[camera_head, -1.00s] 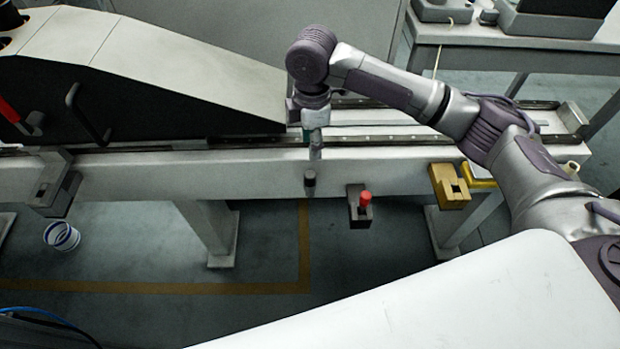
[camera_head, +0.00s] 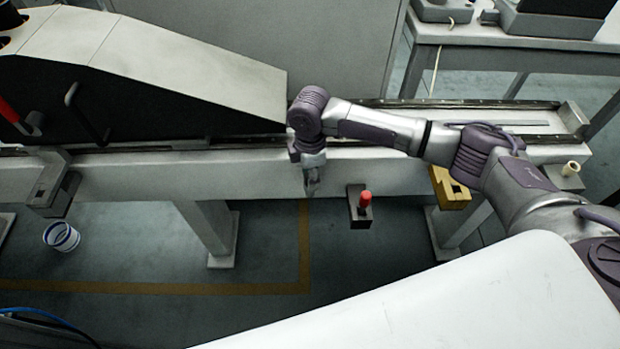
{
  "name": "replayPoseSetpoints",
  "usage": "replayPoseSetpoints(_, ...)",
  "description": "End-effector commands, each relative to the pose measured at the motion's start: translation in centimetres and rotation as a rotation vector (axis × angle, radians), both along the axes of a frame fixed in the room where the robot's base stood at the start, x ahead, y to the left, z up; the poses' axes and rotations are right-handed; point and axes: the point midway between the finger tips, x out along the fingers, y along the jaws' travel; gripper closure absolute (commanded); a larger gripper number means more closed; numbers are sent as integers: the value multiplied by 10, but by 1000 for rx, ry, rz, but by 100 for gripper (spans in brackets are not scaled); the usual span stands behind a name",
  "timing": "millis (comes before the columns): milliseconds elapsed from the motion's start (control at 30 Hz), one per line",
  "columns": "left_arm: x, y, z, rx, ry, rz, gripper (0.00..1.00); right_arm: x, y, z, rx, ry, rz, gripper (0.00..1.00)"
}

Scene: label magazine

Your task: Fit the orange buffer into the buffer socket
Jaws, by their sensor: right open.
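That block may be the buffer socket; I cannot tell for certain, nor how deep the cylinder sits. My right gripper (camera_head: 312,187) points down at the bench's front side, left of the orange-red cylinder and apart from it. It is open, and I see nothing held in it. My left gripper is not in view.
A yellow block (camera_head: 449,187) on the bench front is partly behind my right arm. A grey block (camera_head: 53,190) is at the left. A beige cylinder (camera_head: 571,168) stands at the right. A sloped black-sided housing (camera_head: 150,100) fills the bench's back left. A white-blue ring (camera_head: 61,236) is below left.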

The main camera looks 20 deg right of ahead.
Motion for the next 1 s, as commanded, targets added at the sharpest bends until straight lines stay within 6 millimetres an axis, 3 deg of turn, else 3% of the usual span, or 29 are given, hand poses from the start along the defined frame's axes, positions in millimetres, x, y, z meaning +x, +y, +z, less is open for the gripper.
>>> replayPoseSetpoints(133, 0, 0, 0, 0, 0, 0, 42, 0, 0, 0, 0, 0, 0, 57)
replayPoseSetpoints(400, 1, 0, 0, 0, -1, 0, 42, 0, 0, 1, 0, 0, 0, 100)
replayPoseSetpoints(767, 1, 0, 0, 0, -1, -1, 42, 1, 0, 7, 1, -1, 0, 100)
replayPoseSetpoints(1000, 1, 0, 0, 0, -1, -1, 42, 1, 1, 41, 2, -3, 0, 100)
